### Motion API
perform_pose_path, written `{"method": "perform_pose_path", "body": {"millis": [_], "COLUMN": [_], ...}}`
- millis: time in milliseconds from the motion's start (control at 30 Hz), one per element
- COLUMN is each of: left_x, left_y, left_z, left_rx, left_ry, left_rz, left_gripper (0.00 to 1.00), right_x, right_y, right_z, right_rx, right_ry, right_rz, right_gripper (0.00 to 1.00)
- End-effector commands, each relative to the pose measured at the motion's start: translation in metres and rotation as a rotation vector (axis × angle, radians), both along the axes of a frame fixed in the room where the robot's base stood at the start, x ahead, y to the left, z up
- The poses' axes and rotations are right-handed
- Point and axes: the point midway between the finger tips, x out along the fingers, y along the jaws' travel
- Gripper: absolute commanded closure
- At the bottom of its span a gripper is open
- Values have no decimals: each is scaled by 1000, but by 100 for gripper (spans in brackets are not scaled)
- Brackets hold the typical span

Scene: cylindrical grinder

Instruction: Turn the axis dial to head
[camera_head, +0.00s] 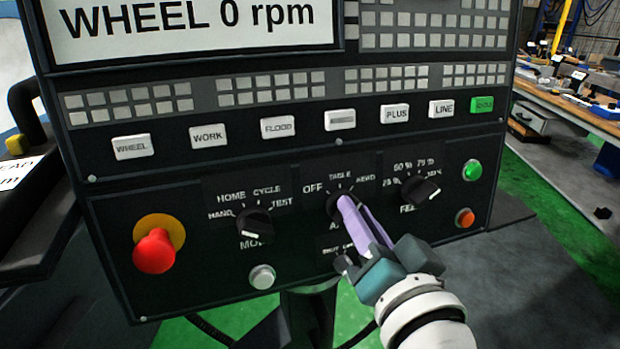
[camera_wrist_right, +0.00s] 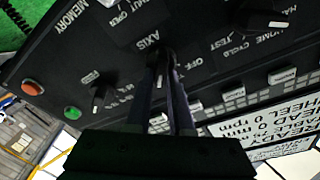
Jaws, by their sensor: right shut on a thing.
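The axis dial (camera_head: 334,207) is a black knob at the middle of the lower panel, below the OFF, TABLE and HEAD labels. My right gripper (camera_head: 346,206) reaches in from the lower right with its pale purple fingers shut on this dial. The fingers cover much of the knob, so its exact setting is hard to read. In the right wrist view, the two dark fingers (camera_wrist_right: 163,70) close around the dial beside the upside-down AXIS label. A small white mark shows between them. My left gripper is not in view.
The mode dial (camera_head: 254,223) is to the left and the feed dial (camera_head: 421,190) close on the right. A red emergency button (camera_head: 154,251) stands out at far left. Green (camera_head: 472,170) and orange (camera_head: 464,217) buttons sit at the right edge. A row of labelled keys runs above.

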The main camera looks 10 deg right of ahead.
Motion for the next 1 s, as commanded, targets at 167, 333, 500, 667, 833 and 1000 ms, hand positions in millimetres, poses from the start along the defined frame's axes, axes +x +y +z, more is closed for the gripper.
{"method": "perform_pose_path", "body": {"millis": [167, 333, 500, 667, 833, 1000], "left_x": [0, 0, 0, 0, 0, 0], "left_y": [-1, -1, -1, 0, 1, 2], "left_z": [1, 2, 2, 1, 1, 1], "left_rx": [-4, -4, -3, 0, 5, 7], "left_ry": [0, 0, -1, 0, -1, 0], "left_rz": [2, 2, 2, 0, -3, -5], "left_gripper": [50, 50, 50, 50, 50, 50], "right_x": [0, 0, 0, 0, 0, 0], "right_y": [0, 0, 0, 0, 0, 0], "right_z": [0, 0, 0, 0, 0, 0], "right_rx": [55, 78, 82, 82, 81, 80], "right_ry": [6, 8, 8, 8, 8, 8], "right_rz": [-10, -14, -14, -14, -14, -14], "right_gripper": [100, 100, 100, 100, 66, 50]}}
